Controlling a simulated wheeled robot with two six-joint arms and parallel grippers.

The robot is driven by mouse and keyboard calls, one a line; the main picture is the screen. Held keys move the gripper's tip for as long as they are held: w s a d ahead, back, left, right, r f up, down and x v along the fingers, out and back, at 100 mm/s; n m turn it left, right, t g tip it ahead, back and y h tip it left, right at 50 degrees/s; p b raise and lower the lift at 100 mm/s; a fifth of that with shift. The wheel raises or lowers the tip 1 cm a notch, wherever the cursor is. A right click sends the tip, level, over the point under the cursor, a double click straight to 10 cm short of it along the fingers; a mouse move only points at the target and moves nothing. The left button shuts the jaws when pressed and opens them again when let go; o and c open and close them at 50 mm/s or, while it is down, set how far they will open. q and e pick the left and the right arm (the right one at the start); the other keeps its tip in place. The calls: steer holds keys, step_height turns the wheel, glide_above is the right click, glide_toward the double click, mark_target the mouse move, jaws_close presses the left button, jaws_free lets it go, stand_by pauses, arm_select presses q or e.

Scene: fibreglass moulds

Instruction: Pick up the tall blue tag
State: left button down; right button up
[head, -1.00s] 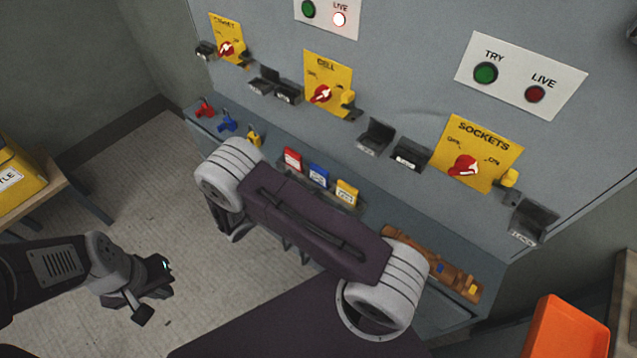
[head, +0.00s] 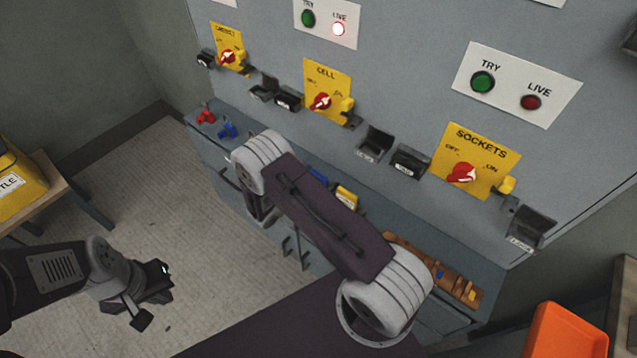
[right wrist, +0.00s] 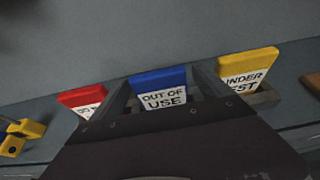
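The tall blue tag (right wrist: 160,88), marked OUT OF USE, stands in a rack between a red tag (right wrist: 83,99) and a yellow tag (right wrist: 249,70). In the head view only part of the blue tag (head: 319,174) shows past my right arm. My right gripper (right wrist: 161,78) is open, with one dark finger on each side of the blue tag. I cannot tell whether the fingers touch it. In the head view my right gripper is hidden behind its arm. My left gripper (head: 150,285) is low at left, over the floor, away from the tags; its finger opening is unclear.
The grey panel with yellow switch plates (head: 476,160) rises behind the shelf. Red padlocks (head: 205,117) and blue padlocks (head: 228,130) lie at the shelf's left. A brown holder (head: 435,268) is at its right. An orange tray (head: 566,335) stands at lower right.

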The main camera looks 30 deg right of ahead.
steer(key=c, duration=1.3)
step_height(320, 180, up, 10)
steer(key=shift+r+p, duration=0.1)
steer(key=shift+p, duration=0.4)
steer(key=shift+c, duration=0.2)
